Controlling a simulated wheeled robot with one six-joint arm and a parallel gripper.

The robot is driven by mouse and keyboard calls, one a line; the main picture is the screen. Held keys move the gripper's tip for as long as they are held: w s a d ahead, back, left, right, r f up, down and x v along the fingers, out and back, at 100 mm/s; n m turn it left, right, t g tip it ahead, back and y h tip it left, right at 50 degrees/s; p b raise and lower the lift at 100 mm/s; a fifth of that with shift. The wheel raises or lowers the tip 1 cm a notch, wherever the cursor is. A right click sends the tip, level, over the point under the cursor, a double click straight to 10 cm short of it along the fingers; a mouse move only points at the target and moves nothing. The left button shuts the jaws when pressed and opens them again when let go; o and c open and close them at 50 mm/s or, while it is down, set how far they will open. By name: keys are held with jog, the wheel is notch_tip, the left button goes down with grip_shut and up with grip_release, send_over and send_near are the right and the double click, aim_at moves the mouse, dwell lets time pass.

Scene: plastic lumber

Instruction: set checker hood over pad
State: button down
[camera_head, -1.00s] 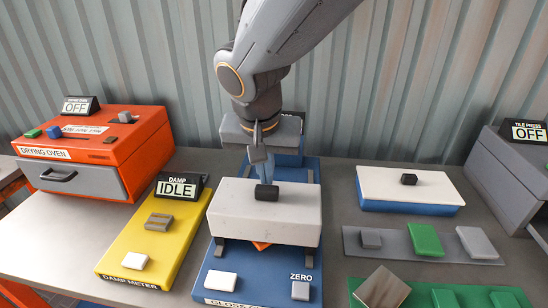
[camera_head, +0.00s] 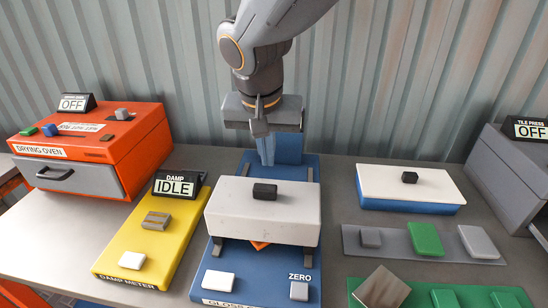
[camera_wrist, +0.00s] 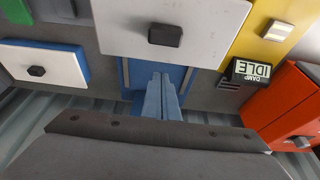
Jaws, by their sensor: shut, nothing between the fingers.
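The checker hood (camera_head: 235,213) is a white block with a black knob (camera_head: 264,191) on top. It sits level over the blue gloss checker base (camera_head: 245,282), with dark grey supports at its lower ends. An orange corner (camera_head: 260,245) shows under its front edge; I cannot tell if it belongs to the pad, which is otherwise hidden. My gripper (camera_head: 266,162) is shut and empty, behind the hood and apart from the knob. In the wrist view, its blue fingers (camera_wrist: 161,78) are together, and the hood (camera_wrist: 205,45) lies beyond them.
The yellow damp meter (camera_head: 135,240) and orange drying oven (camera_head: 90,150) stand to the left. A white-topped blue block (camera_head: 408,195) and grey strip with small tiles (camera_head: 400,253) lie to the right. The corrugated wall (camera_head: 400,80) is close behind.

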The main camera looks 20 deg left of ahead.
jog(key=b+v, duration=0.1)
jog(key=v, duration=0.7)
jog(key=shift+a, duration=0.1)
